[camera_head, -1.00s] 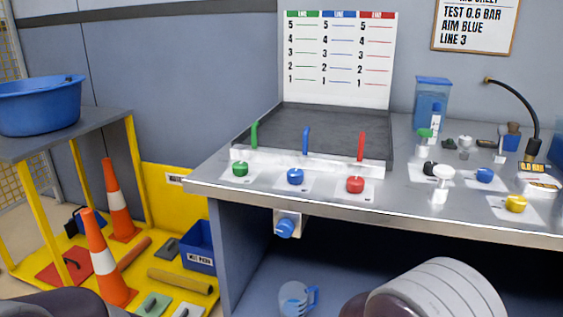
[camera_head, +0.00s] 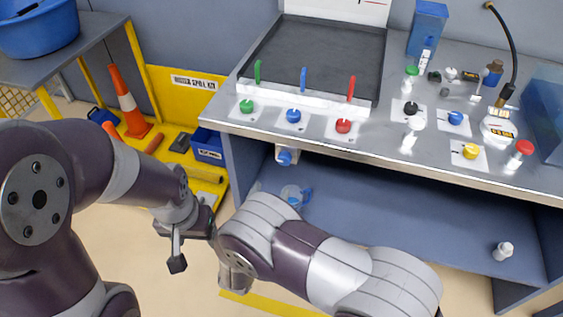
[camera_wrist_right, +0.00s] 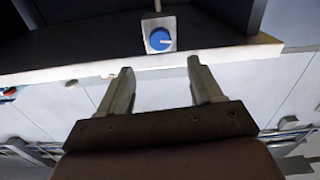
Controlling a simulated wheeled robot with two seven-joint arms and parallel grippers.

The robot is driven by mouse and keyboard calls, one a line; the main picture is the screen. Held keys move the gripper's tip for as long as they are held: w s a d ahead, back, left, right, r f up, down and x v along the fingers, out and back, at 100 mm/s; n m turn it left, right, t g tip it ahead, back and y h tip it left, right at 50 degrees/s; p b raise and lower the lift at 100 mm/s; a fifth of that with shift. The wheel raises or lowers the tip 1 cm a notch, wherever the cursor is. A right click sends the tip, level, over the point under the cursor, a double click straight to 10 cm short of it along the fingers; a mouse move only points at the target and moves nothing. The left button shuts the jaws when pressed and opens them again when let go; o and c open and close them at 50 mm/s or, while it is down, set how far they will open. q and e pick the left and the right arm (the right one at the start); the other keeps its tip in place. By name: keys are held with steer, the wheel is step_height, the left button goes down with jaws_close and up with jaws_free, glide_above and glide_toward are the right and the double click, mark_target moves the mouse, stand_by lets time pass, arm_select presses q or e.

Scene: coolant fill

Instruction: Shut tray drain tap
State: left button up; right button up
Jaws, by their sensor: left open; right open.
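The tray drain tap is a blue knob (camera_head: 285,157) on a pale plate under the bench's front edge, below the tray (camera_head: 315,55). In the right wrist view the blue knob (camera_wrist_right: 159,40) is ahead, beyond the fingertips, with a pale mark on its face. My right gripper (camera_wrist_right: 160,70) is open and empty, its fingers pointing toward the knob and apart from it. In the head view its fingers cannot be made out behind my right arm. My left gripper (camera_head: 178,250) is open, low over the floor, left of the right arm and away from the tap.
A clear jug (camera_head: 292,195) with a blue handle stands on the lower shelf beneath the tap. Green (camera_head: 247,106), blue (camera_head: 294,116) and red (camera_head: 344,126) knobs sit on the bench top. The bench's front edge overhangs the tap.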

mark_target(283, 161)
steer(key=x, duration=1)
steer(key=shift+w, duration=0.1)
steer(key=c, duration=1.1)
steer(key=shift+o, duration=0.2)
